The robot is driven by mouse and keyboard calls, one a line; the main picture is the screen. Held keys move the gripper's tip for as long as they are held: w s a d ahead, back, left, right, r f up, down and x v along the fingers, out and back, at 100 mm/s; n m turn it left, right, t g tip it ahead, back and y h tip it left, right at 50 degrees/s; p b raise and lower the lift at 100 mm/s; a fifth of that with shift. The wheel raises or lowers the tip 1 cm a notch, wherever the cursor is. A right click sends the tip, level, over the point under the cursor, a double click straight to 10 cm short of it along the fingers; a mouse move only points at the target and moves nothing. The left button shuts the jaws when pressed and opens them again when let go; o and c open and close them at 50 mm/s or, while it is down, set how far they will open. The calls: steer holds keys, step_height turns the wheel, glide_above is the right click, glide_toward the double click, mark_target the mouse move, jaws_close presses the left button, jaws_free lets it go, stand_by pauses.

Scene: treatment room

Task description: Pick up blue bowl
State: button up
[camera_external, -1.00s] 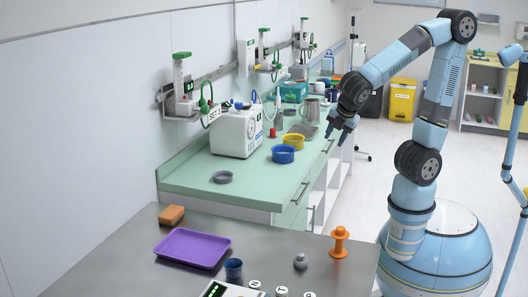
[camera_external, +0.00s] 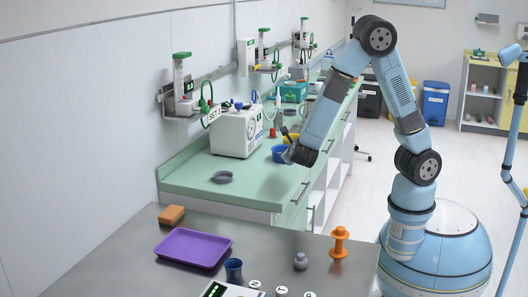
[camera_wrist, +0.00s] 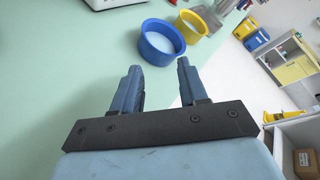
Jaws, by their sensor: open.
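The blue bowl (camera_external: 278,154) stands upright on the green counter, partly hidden by my arm in the outside view. The fingers appear apart from the blue bowl.
A yellow bowl (camera_wrist: 193,25) stands right beside the blue bowl, farther back. A white machine (camera_external: 237,132) is left of the bowls. A grey dish (camera_external: 222,177) lies nearer on the counter (camera_external: 250,190), with free surface around it.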

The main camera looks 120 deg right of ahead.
steer(key=d+f+n, duration=0.1)
steer(key=w+d+f+n+h, duration=0.1)
steer(key=n, duration=0.1)
steer(key=shift+w+d+f+n+t, duration=0.2)
steer(key=shift+d+f+n+t, duration=0.1)
steer(key=shift+f, duration=0.1)
steer(key=x, duration=0.7)
steer(key=shift+d, duration=0.1)
steer(key=shift+w+x, duration=0.15)
steer(key=shift+x, duration=1.45)
steer(key=shift+w+x, duration=0.15)
steer(key=shift+x, duration=1.5)
steer(key=shift+r, duration=0.1)
jaws_close()
